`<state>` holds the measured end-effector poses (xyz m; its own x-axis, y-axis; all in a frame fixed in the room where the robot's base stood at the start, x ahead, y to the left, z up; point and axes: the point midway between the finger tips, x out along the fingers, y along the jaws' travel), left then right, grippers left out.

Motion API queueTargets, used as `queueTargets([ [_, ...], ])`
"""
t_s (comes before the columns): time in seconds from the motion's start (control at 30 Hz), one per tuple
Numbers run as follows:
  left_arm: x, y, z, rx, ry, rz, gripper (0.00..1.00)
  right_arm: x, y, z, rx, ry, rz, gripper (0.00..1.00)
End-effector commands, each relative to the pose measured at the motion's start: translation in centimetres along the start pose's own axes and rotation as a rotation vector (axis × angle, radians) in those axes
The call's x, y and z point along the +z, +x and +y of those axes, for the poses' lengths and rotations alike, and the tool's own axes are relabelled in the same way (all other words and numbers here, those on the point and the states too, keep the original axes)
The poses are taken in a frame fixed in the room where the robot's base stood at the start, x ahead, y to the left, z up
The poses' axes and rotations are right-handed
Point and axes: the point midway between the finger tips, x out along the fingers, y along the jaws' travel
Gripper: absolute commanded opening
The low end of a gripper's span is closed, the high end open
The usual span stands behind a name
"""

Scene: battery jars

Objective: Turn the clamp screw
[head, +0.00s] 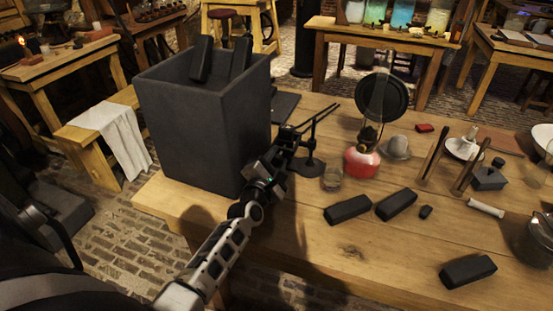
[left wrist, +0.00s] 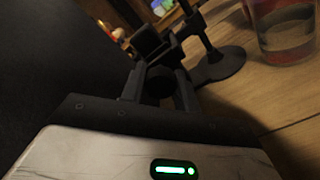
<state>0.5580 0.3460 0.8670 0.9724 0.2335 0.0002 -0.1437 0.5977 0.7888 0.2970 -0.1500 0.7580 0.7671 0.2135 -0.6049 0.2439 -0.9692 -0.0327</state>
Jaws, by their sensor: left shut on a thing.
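A dark clamp stand (head: 309,166) stands on the table just right of the big dark jar, with a slim two-pronged clamp (head: 322,116) reaching up to the right. My left gripper (head: 285,153) is at the left side of this stand, shut on a small dark part that I take for the clamp screw. In the left wrist view the screw's rounded dark end (left wrist: 160,86) shows between the fingers, below the blocky clamp body (left wrist: 151,42). The stand's round base (left wrist: 222,65) shows to the right. Dark on dark hides the exact contact. My right gripper is out of view.
The tall dark jar (head: 203,125), with two dark blocks sticking out, stands close left of my left arm. A small glass (head: 332,179) and a red-based lamp (head: 361,163) stand right of the stand. Dark blocks (head: 348,209) lie in front.

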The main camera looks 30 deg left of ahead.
Motion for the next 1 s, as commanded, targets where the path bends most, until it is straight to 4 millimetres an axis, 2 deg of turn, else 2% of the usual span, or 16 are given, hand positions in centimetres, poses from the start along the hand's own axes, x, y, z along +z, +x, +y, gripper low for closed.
queueTargets([
  [1.0,0.08,-0.04,0.15,-0.003,0.969,0.001,0.08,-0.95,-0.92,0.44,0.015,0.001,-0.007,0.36],
])
